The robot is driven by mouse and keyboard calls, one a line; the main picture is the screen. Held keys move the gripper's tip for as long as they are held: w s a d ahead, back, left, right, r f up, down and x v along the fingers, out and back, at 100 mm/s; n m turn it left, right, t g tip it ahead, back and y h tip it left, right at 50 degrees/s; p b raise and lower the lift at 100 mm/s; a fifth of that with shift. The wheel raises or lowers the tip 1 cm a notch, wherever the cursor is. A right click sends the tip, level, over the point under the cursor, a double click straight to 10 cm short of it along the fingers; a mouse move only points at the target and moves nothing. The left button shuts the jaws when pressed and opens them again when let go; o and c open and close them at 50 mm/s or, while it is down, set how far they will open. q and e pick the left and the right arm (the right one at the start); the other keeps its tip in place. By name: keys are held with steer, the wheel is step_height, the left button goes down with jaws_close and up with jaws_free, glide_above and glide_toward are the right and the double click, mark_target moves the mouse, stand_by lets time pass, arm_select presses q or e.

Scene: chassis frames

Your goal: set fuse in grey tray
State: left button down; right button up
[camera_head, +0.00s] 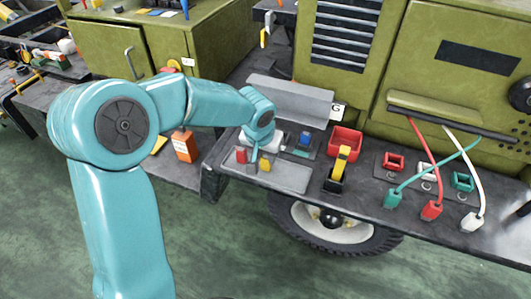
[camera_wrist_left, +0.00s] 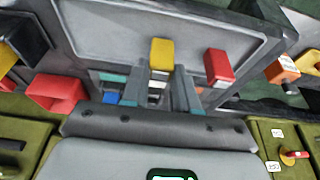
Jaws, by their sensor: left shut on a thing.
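The grey tray (camera_head: 285,178) lies on the front left of the bench; it also shows at the top of the left wrist view (camera_wrist_left: 105,25). A red fuse (camera_head: 241,155) stands in the tray, and shows right of centre in the left wrist view (camera_wrist_left: 218,66). My left gripper (camera_head: 256,160) is over the tray, shut on a yellow fuse (camera_wrist_left: 161,53). The yellow fuse also shows in the head view (camera_head: 265,163), just right of the red one. I cannot tell whether it touches the tray. A blue fuse (camera_head: 305,139) sits in a holder behind the tray. My right gripper is out of view.
A red bin (camera_head: 346,140) and a yellow-and-black object (camera_head: 340,168) stand right of the tray. Farther right are green (camera_head: 393,197), red (camera_head: 432,209) and white (camera_head: 471,220) cable plugs by coloured sockets. A green cabinet rises behind the bench.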

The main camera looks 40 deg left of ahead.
arm_select(q)
steer(key=c, duration=0.9)
jaws_free()
steer(key=shift+w+f, duration=0.15)
steer(key=shift+f, duration=0.05)
steer(key=shift+o, duration=0.2)
steer(key=shift+r, duration=0.1)
steer(key=shift+r+p, duration=0.3)
steer(key=shift+p, duration=0.1)
steer(key=v, duration=1.1)
steer(key=shift+s+r+p, duration=0.3)
steer(key=shift+p, duration=0.05)
steer(key=shift+s, duration=0.15)
